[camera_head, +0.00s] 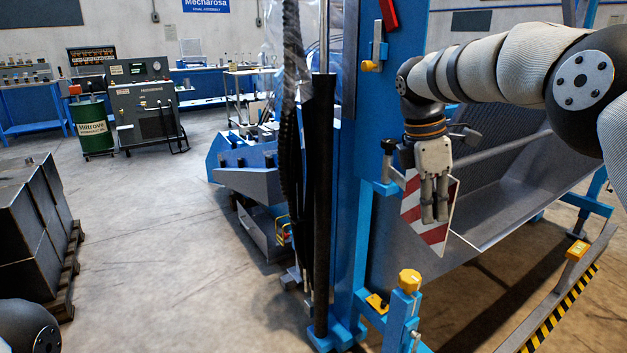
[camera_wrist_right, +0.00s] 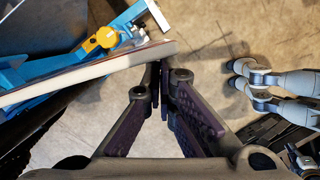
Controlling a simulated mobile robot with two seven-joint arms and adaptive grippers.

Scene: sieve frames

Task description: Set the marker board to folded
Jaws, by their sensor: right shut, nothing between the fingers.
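The marker board (camera_head: 411,214) is a red-and-white striped plate at the side of the blue post. It stands out from the post in front of the grey trough, its striped face towards the head camera. In the right wrist view the board (camera_wrist_right: 85,70) shows nearly edge-on as a pale strip. My right gripper (camera_head: 435,220) points down in front of the striped face and hides its middle. Its fingers are together and empty; in the wrist view the fingertips (camera_wrist_right: 164,62) are close to the board's right end. I cannot tell whether they touch it. My left gripper is not seen.
A blue post (camera_head: 369,130) with a black-knobbed bracket (camera_head: 388,150) stands beside the board. A yellow knob (camera_head: 409,280) tops a short blue post below. The grey trough (camera_head: 510,190) lies behind. A striped rail (camera_head: 560,310) runs at lower right.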

